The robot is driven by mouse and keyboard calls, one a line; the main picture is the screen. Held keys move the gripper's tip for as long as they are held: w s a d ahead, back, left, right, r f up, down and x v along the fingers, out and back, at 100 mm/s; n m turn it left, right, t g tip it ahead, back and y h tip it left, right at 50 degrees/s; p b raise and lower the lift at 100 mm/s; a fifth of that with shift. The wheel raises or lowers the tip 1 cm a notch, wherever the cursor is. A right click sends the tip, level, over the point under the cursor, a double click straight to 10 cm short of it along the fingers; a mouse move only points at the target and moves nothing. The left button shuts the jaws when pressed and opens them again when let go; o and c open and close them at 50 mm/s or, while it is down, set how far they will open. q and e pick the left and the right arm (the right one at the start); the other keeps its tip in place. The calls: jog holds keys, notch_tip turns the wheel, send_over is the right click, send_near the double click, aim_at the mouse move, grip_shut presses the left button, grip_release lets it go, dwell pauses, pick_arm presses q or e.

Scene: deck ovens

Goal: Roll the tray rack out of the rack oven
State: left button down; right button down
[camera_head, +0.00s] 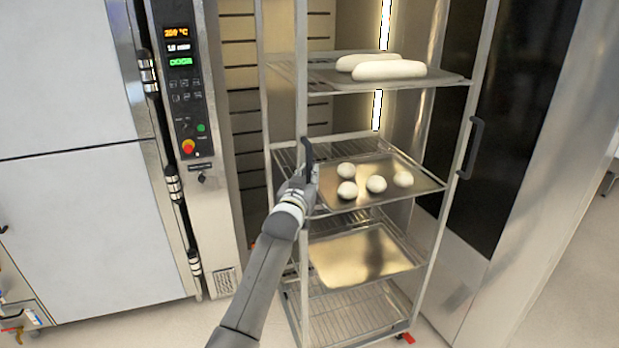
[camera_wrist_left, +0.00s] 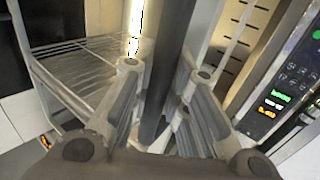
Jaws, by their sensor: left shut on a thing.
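The tray rack (camera_head: 450,195) is a tall metal frame standing upright at the mouth of the rack oven (camera_head: 222,150). Its lower front and a red-marked caster (camera_head: 405,338) show over the floor; how far its back reaches into the chamber is hard to tell. My left gripper (camera_head: 306,178) is shut on the dark vertical handle (camera_wrist_left: 158,75) on the rack's left front post. In the left wrist view the fingers (camera_wrist_left: 155,110) sit on both sides of this bar. A second black handle (camera_head: 471,147) on the right post is free. My right gripper is not in view.
The rack carries a tray with long loaves (camera_head: 385,68), a tray with several dough balls (camera_head: 340,200) and an empty tray (camera_head: 350,255). The control panel (camera_head: 182,80) stands left, a dark-glass door (camera_head: 525,110) right. Pale floor (camera_head: 170,325) is clear in front.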

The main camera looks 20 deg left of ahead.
pick_arm(q)
jog(key=c, duration=1.4)
grip_release()
jog(key=shift+s, duration=0.8)
jog(key=s, duration=1)
jog(key=shift+s, duration=0.2)
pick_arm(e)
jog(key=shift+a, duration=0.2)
